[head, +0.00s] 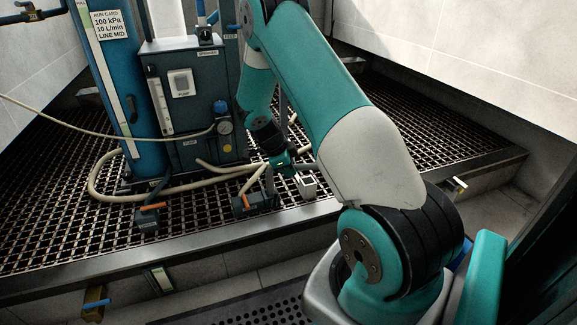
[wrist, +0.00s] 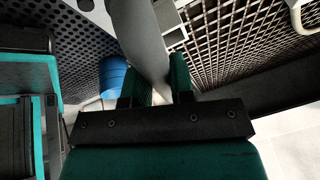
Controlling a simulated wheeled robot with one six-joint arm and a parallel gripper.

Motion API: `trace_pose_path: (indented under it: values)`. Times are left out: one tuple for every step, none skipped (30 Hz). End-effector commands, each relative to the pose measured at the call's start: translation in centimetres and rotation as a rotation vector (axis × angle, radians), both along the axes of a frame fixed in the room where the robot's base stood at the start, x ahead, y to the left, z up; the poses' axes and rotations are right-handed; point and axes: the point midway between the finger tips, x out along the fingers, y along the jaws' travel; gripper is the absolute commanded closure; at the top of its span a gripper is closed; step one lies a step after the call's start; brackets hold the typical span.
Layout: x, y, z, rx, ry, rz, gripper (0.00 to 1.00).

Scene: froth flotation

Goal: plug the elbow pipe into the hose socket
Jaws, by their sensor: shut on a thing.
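In the wrist view my gripper (wrist: 157,84) has its two teal fingers on either side of a smooth grey pipe (wrist: 143,38), which I take for the elbow pipe. The fingers are shut on it, and it runs up out of the top of the picture. Its far end and any bend are out of view. In the head view my gripper (head: 284,162) is low over the grating, beside the pale hose (head: 235,175). The pipe is too small to tell there. I cannot pick out the hose socket for sure; a dark fitting with an orange handle (head: 249,203) sits near the hose.
A blue column (head: 130,90) and a grey cabinet (head: 195,95) with a gauge stand at the left on the grating (head: 60,215). A small pale block (head: 307,188) is near my gripper. The wrist view shows a blue cylinder (wrist: 116,78). The grating at right is clear.

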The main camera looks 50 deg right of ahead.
Motion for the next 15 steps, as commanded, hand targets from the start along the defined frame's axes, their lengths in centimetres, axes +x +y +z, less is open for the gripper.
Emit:
trace_pose_path:
  values:
    - [0.01, 0.0, -0.22, 0.0, 0.0, 0.0, 1.0]
    - [0.01, 0.0, -0.3, 0.0, 0.0, 0.0, 1.0]
    - [0.0, 0.0, -0.4, 0.0, 0.0, 0.0, 1.0]
    - [0.0, 0.0, -0.47, 0.0, 0.0, 0.0, 1.0]
    - [0.0, 0.0, -0.55, 0.0, 0.0, 0.0, 1.0]
    - [0.0, 0.0, -0.65, 0.0, 0.0, 0.0, 1.0]
    - [0.0, 0.01, -0.73, 0.0, 0.0, 0.0, 1.0]
    - [-0.01, 0.0, -0.8, 0.0, 0.0, 0.0, 1.0]
    - [0.0, 0.0, -0.68, 0.0, 0.0, 0.0, 0.68]
    - [0.0, 0.0, -0.66, 0.0, 0.0, 0.0, 0.61]
    - [0.0, 0.0, -0.65, 0.0, 0.0, 0.0, 0.54]
    - [0.01, -0.01, -0.65, 0.0, 0.0, 0.0, 0.48]
    - [0.01, -0.01, -0.65, 0.0, 0.0, 0.0, 0.48]
    - [0.01, -0.01, -0.65, 0.0, 0.0, 0.0, 0.48]
    - [0.01, 0.0, -0.64, 0.0, 0.0, 0.0, 0.48]
